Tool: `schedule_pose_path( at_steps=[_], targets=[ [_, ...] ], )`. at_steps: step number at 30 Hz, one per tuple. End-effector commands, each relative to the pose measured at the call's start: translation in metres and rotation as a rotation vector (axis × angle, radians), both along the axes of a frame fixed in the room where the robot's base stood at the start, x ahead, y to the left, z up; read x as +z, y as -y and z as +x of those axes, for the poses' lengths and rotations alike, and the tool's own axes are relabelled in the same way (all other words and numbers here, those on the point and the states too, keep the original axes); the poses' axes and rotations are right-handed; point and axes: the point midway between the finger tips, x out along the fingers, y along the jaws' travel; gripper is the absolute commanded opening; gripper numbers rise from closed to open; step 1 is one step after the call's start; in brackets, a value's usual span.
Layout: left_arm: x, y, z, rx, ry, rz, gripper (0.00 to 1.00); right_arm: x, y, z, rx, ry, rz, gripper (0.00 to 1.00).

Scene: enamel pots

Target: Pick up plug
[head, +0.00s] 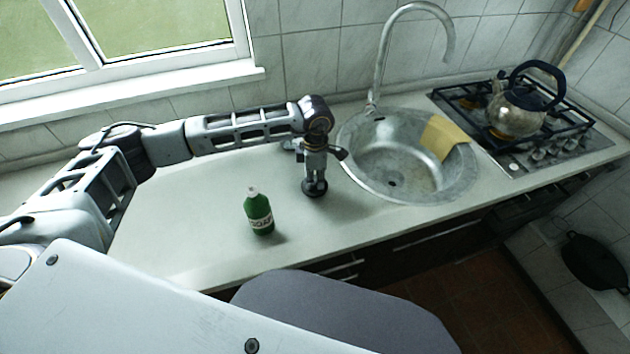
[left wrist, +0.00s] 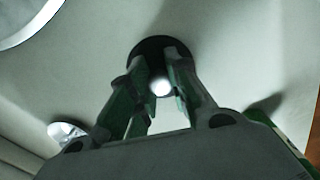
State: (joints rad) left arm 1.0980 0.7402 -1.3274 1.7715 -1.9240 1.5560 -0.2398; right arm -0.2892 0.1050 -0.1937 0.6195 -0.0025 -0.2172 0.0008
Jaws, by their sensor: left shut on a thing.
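The plug (head: 315,188) is a dark round disc on or just above the pale worktop, left of the sink. It also shows in the left wrist view (left wrist: 149,47) as a black disc with a bright knob in its middle. My left gripper (head: 315,180) points straight down over it, its fingers shut on the knob. The same fingers show in the left wrist view (left wrist: 160,82), one on each side of the knob, partly hiding the disc. I cannot tell whether the disc touches the worktop. My right gripper is not in view.
A green soap bottle (head: 258,212) stands left of the gripper. The round metal sink (head: 395,160) lies to the right, with a yellow cloth (head: 440,137) on its rim. A kettle (head: 517,108) stands on the hob. The worktop's left part is clear.

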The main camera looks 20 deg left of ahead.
Motion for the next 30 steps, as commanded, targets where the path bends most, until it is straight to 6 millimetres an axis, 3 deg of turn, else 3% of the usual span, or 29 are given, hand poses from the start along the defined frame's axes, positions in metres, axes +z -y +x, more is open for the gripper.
schedule_pose_path(
  at_steps=[21, 30],
  targets=[
    [0.087, 0.0, 0.001, 0.001, 0.002, 0.001, 0.0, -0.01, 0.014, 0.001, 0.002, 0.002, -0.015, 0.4],
    [0.096, 0.0, 0.0, 0.0, 0.0, 0.0, 0.0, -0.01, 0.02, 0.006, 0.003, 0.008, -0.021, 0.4]
  ],
)
